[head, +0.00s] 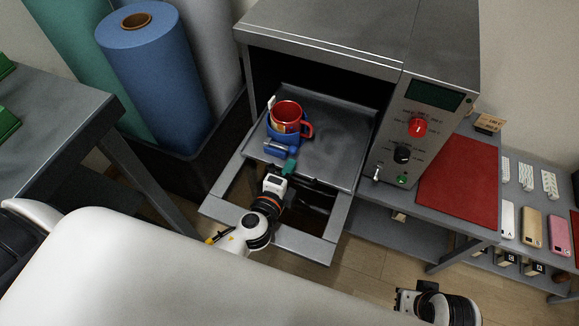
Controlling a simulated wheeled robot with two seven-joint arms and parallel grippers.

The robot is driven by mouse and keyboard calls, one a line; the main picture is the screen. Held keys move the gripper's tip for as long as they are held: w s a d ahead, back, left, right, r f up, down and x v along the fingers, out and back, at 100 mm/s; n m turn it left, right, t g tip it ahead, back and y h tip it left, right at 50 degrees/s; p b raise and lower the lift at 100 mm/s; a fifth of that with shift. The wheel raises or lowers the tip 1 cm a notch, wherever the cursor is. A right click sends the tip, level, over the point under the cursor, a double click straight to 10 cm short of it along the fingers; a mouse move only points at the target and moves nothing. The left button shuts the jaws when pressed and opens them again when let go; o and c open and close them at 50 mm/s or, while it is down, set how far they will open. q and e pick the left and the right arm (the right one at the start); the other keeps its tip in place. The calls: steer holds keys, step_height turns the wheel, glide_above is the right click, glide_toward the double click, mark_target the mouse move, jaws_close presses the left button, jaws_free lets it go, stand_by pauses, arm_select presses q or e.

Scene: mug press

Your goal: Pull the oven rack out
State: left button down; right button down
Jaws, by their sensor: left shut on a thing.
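The grey oven rack (345,150) is a flat tray that sticks partly out of the open oven (320,45). Its rear part is inside the dark cavity. A red mug (286,114) with a blue press around its lower part (280,147) stands on the rack's left side. My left gripper (289,180) is at the front edge of the rack, low over the open door, and is shut on the rack's front. Its fingertips are partly hidden by its own wrist. My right gripper (408,300) is at the bottom edge, far from the rack, its fingers unclear.
The oven door (338,215) is folded down, with a window opening in its frame. A control panel (412,130) is right of the cavity. A red mat (460,180) and several phone cases (532,226) lie on the right table. Blue and green rolls (155,75) stand left.

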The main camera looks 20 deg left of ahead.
arm_select(q)
steer(key=c, duration=1.8)
jaws_free()
steer(key=shift+s, duration=0.1)
